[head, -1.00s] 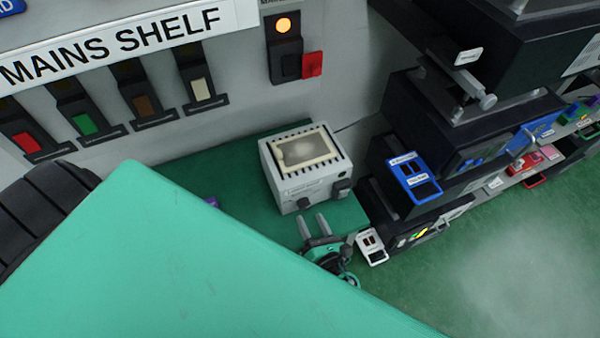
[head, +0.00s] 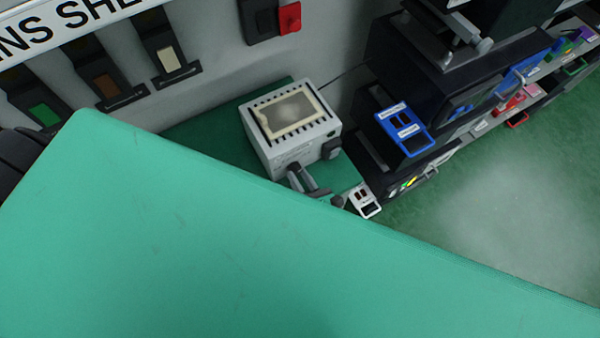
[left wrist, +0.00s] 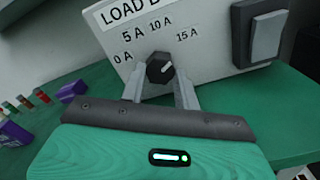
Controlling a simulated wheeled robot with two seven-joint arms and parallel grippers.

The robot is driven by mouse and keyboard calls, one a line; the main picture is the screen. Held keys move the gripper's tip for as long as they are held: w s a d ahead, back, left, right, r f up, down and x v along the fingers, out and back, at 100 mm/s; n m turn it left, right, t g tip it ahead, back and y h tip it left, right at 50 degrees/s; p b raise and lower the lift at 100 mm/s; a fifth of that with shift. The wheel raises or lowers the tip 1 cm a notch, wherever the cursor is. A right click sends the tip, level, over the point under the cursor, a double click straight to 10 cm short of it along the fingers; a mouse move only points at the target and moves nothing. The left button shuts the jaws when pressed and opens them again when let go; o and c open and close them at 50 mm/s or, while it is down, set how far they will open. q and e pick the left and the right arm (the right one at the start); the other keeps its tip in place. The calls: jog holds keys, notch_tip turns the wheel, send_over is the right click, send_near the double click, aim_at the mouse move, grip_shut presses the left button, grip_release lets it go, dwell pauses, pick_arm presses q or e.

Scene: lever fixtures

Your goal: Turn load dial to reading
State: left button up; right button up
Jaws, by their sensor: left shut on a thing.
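The load box (head: 290,125) is a pale grey case with a slotted top and a cream-framed window. It also shows in the left wrist view (left wrist: 215,55), its front marked 0 A, 5 A, 10 A and 15 A. The dark load dial (left wrist: 158,66) sits below these marks, its white pointer line aimed right and slightly up. My left gripper (left wrist: 159,80) has one finger on each side of the dial and is shut on it. In the head view my left gripper (head: 303,180) is at the box's front, and the dial is hidden. My right gripper is not in view.
Dark stacked equipment with a blue tag (head: 402,130) stands to the right. Wall switches, among them a red one (head: 289,18), are behind. A purple object (left wrist: 15,133) lies at left.

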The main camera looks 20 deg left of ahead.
pick_arm(q)
jog(key=shift+n, duration=0.3)
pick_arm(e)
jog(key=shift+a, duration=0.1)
pick_arm(q)
jog(key=shift+n+b, duration=0.35)
jog(key=shift+n, duration=0.85)
jog(key=shift+n+b, duration=0.35)
jog(key=shift+n, duration=1.55)
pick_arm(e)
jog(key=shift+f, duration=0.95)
pick_arm(q)
jog(key=shift+b, duration=0.3)
